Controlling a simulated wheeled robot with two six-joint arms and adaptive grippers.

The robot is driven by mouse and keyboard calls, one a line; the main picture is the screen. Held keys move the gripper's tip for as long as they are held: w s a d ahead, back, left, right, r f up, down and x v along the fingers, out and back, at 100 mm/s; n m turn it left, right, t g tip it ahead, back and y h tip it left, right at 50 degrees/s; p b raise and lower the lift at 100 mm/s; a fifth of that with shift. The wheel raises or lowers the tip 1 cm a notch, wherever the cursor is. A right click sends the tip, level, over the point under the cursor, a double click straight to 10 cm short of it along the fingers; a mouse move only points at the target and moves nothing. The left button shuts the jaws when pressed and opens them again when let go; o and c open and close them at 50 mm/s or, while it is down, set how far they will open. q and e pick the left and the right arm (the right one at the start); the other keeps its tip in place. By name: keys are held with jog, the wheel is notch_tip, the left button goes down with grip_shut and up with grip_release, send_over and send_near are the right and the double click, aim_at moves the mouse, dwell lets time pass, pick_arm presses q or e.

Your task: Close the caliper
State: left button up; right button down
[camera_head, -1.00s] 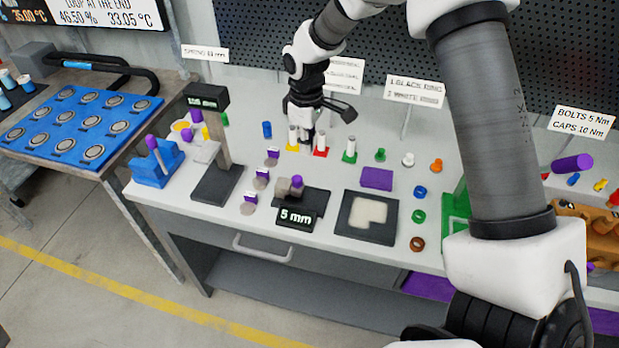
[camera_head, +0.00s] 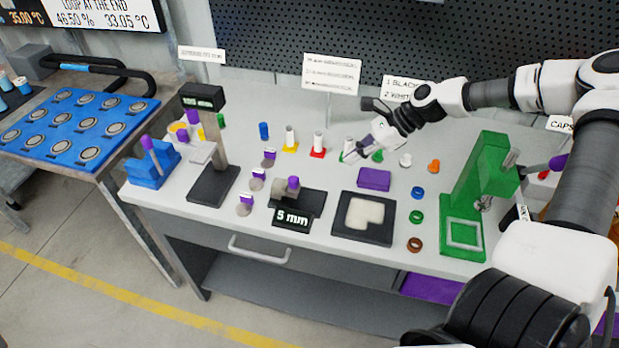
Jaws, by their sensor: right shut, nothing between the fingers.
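The caliper appears to be the low dark device with a "5 mm" display (camera_head: 292,219) and a purple-topped grey knob (camera_head: 292,188), at the front middle of the bench in the head view. Its jaw gap cannot be made out. My right gripper (camera_head: 352,155) is shut and empty. It is behind and to the right of the caliper, apart from it, beside the white post on a green base (camera_head: 348,144), which it partly overlaps. My left gripper is not in view.
A tall gauge with a display (camera_head: 201,97) stands left of the caliper. A dark tray with a pale block (camera_head: 363,218) and a purple block (camera_head: 374,179) lie to its right. A green press (camera_head: 482,185) stands farther right. Small coloured rings and posts line the bench.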

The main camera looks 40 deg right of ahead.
jog(key=b, duration=0.7)
send_near(299, 184)
jog(key=f, duration=0.4)
jog(key=shift+s, duration=0.4)
jog(key=w+a+b, duration=0.2)
jog(key=a, duration=0.1)
jog(key=shift+a, duration=0.3)
jog(key=shift+w+a+r, duration=0.2)
jog(key=shift+a+r, duration=0.05)
jog(key=shift+a, duration=0.05)
jog(key=shift+w+a+f, duration=0.1)
jog(key=shift+w+a, duration=0.05)
jog(key=shift+w, duration=0.05)
jog(key=shift+b, duration=0.55)
jog(key=shift+r, duration=0.25)
